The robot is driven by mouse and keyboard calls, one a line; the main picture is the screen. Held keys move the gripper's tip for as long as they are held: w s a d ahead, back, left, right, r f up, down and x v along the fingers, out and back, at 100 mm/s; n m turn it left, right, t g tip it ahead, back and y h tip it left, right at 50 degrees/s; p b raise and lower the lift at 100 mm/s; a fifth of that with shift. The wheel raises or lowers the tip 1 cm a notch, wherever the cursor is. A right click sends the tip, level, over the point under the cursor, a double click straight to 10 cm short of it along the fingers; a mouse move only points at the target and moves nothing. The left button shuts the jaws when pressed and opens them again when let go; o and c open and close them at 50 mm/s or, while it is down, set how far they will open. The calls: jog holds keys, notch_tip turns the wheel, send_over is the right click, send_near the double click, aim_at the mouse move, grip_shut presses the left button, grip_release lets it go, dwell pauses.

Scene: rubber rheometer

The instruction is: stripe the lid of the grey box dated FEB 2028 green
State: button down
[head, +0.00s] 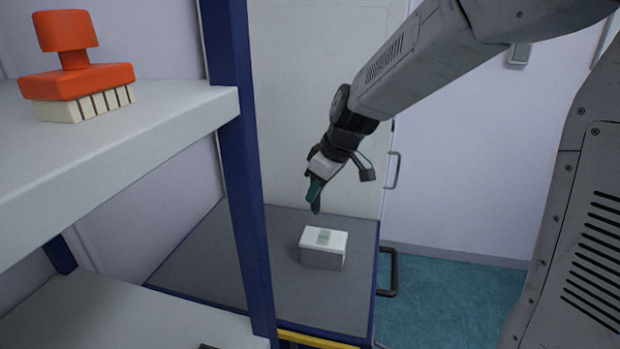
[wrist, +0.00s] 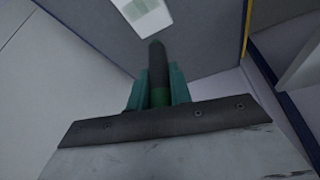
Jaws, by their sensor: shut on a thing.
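A grey box (head: 321,259) with a white lid (head: 338,240) stands on a grey table top. A pale grey-green patch (head: 324,236) lies across the middle of the lid; I cannot tell if it is a label or a mark. No date is readable. My gripper (head: 315,190) is above and a little left of the box, apart from it. In the wrist view its green fingers (wrist: 158,88) are shut on a dark pen-like marker (wrist: 157,62) with a green band. The marker points away from the gripper, towards the lid (wrist: 144,10), which is cut off by the picture's top edge.
The grey table top (head: 290,285) is otherwise clear around the box. A blue post (head: 238,150) and pale shelves (head: 120,140) stand at left, nearer the camera. An orange brush-like tool (head: 75,75) sits on the upper shelf. A yellow bar (head: 315,340) runs along the bottom.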

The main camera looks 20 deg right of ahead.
aim_at(316, 214)
jog(key=shift+f, duration=3.8)
jog(key=shift+s+d, duration=0.15)
jog(key=shift+d, duration=0.1)
jog(key=shift+s+d+r, duration=0.1)
jog(key=shift+s+d, duration=0.25)
jog(key=shift+d, duration=0.05)
jog(key=shift+s+d+f, duration=0.25)
jog(key=shift+s+d, duration=0.05)
jog(key=shift+d, duration=0.3)
jog(key=shift+s+d, duration=0.2)
jog(key=shift+d, duration=0.45)
jog(key=shift+w+a+r, duration=0.15)
jog(key=shift+w+a, duration=0.5)
jog(key=shift+w, duration=0.15)
jog(key=shift+w+a, duration=0.2)
jog(key=shift+a, duration=0.05)
jog(key=shift+w+a, duration=0.4)
jog(key=shift+a, duration=0.25)
jog(key=shift+w, duration=0.25)
jog(key=shift+w+d, duration=0.35)
jog(key=shift+s+d, duration=0.6)
jog(key=shift+d, duration=0.3)
jog(key=shift+s+d, duration=0.5)
jog(key=shift+d, duration=0.15)
notch_tip(316, 214, up, 8)
